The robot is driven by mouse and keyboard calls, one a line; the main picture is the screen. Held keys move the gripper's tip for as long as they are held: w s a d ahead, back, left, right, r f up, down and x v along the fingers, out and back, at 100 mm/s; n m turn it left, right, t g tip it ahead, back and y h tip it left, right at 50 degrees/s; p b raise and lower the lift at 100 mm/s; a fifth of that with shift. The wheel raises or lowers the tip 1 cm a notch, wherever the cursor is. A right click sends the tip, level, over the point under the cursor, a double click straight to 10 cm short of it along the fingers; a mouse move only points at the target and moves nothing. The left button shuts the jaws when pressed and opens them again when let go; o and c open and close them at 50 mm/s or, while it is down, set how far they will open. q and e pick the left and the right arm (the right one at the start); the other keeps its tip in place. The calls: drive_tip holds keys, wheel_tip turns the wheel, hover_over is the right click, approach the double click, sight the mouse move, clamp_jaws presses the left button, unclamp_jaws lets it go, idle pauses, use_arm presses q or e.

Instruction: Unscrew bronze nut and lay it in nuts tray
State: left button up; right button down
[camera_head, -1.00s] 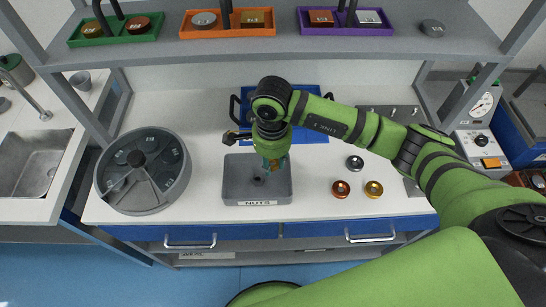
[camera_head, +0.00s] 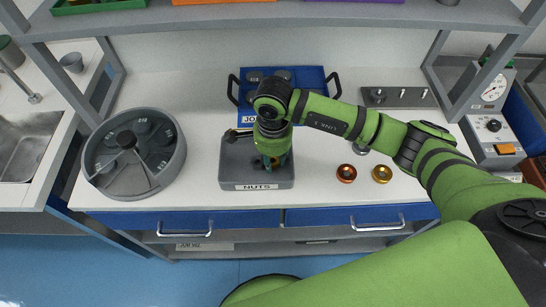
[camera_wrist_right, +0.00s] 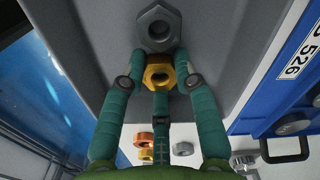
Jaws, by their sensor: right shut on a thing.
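My right gripper (camera_wrist_right: 159,88) has its green fingers shut on the golden-bronze nut (camera_wrist_right: 158,75). It holds the nut over the grey tray labelled NUTS (camera_head: 238,186), which stands at the bench's front. I cannot tell whether the nut touches the tray floor. A grey nut (camera_wrist_right: 158,27) lies in the tray, just beyond the held nut in the right wrist view. In the head view my right gripper (camera_head: 273,161) hides most of the tray's middle. My left gripper is not in view.
A round grey divided container (camera_head: 133,158) stands left of the tray. A blue tray (camera_head: 318,78) with handles is behind. Copper (camera_head: 346,173) and gold (camera_head: 382,174) round pieces stand to the right, with a grey rack (camera_head: 400,97) behind them. A shelf overhangs the back.

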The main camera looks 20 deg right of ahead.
drive_tip(key=shift+s+f+b, duration=0.35)
drive_tip(key=shift+f+b, duration=0.1)
drive_tip(key=shift+b, duration=0.05)
idle(0.3)
drive_tip(key=c, duration=0.9)
unclamp_jaws()
drive_tip(key=shift+w, duration=0.1)
drive_tip(key=r, duration=1.2)
drive_tip(key=shift+w+a+r, duration=0.1)
drive_tip(key=shift+w+r, duration=0.1)
drive_tip(key=shift+r, duration=0.05)
